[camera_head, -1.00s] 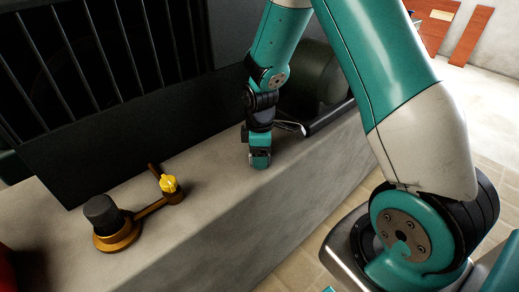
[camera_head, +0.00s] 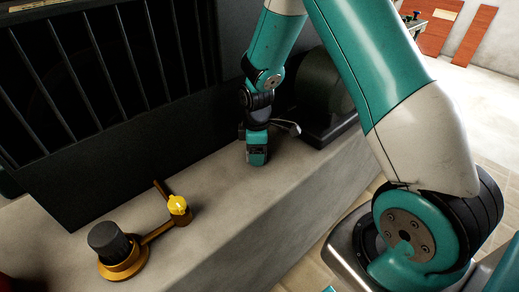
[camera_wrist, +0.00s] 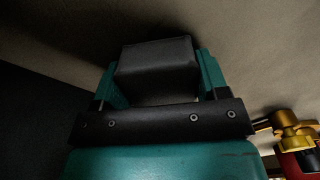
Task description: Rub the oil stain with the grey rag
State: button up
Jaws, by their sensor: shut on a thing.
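My gripper (camera_head: 257,160) points down at the pale grey concrete ledge (camera_head: 215,190), close to its surface. In the wrist view its two teal fingers (camera_wrist: 158,90) are shut on a dark grey, block-shaped thing, which I take for the grey rag (camera_wrist: 155,65). In the head view the rag is hard to make out at the fingertips. I cannot tell whether it touches the ledge. No oil stain can be made out; the spot under the gripper is hidden.
A dark barred grille (camera_head: 100,75) rises behind. A dark rounded machine (camera_head: 325,85) stands behind right. Ledge between fitting and gripper is clear.

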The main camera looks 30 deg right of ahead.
jog(key=shift+w+a+r, duration=0.1)
jog(key=shift+w+r, duration=0.1)
jog(key=shift+w, duration=0.15)
notch_tip(320, 180, up, 3)
jog(key=shift+s+r+p, duration=0.1)
jog(key=shift+p, duration=0.9)
jog(key=shift+r+p, duration=2.25)
jog(key=shift+r, duration=0.25)
